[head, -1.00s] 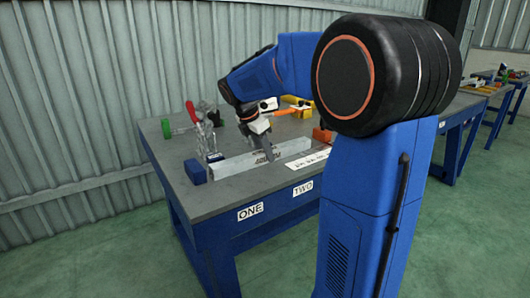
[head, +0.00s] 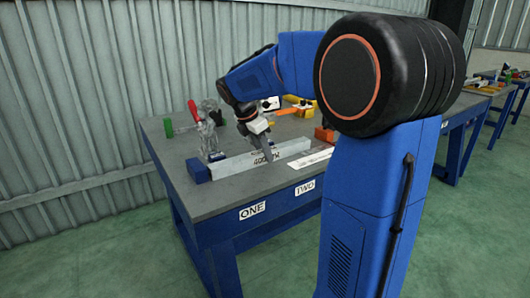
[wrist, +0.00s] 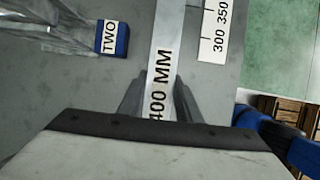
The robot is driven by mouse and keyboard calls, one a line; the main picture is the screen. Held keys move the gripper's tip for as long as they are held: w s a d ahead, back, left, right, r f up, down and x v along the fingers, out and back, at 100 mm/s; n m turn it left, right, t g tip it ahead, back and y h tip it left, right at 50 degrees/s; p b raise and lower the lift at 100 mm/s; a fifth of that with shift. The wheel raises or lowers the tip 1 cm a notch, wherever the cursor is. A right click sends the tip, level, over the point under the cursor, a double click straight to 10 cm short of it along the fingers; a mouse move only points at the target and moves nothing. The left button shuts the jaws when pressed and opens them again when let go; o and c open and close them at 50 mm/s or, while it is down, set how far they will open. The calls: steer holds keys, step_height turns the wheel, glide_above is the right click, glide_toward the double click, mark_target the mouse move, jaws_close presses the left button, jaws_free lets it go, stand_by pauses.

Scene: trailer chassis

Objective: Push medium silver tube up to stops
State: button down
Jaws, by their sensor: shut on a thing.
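The silver tube (head: 235,163), marked 400 MM, lies lengthwise along the bench top in the head view. Its left end is at or very near a blue block (head: 198,171); I cannot tell if they touch. My gripper (head: 258,148) is shut on the tube around its middle-right part, from above. In the wrist view the tube (wrist: 166,45) runs up between the two fingers (wrist: 160,100), with its label between them. A blue block marked TWO (wrist: 113,38) stands left of the tube there, apart from it. The tube's far end is outside the wrist view.
A white ruler strip (head: 312,158) lies right of the tube; it also shows in the wrist view (wrist: 214,35). A clear clamp with a red handle (head: 194,112) and a green part (head: 167,128) stand behind. An orange block (head: 324,134) sits at the right.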

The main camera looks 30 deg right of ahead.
steer(key=shift+a, duration=0.45)
steer(key=shift+w, duration=0.6)
stand_by(0.4)
steer(key=c, duration=1.2)
jaws_free()
steer(key=shift+a, duration=0.1)
steer(key=v, duration=1.7)
steer(key=shift+r, duration=0.2)
steer(key=shift+a, duration=0.1)
steer(key=s+a+f+m+t+y, duration=0.2)
steer(key=s+a+f+m, duration=0.1)
steer(key=s+f+m, duration=0.6)
steer(key=s+a+f+m+t+y, duration=0.2)
steer(key=s+a+f+m, duration=0.2)
steer(key=s+f+m, duration=0.5)
steer(key=s+f, duration=0.3)
steer(key=s, duration=0.3)
steer(key=s+f, duration=0.3)
steer(key=s, duration=0.4)
steer(key=shift+t, duration=0.3)
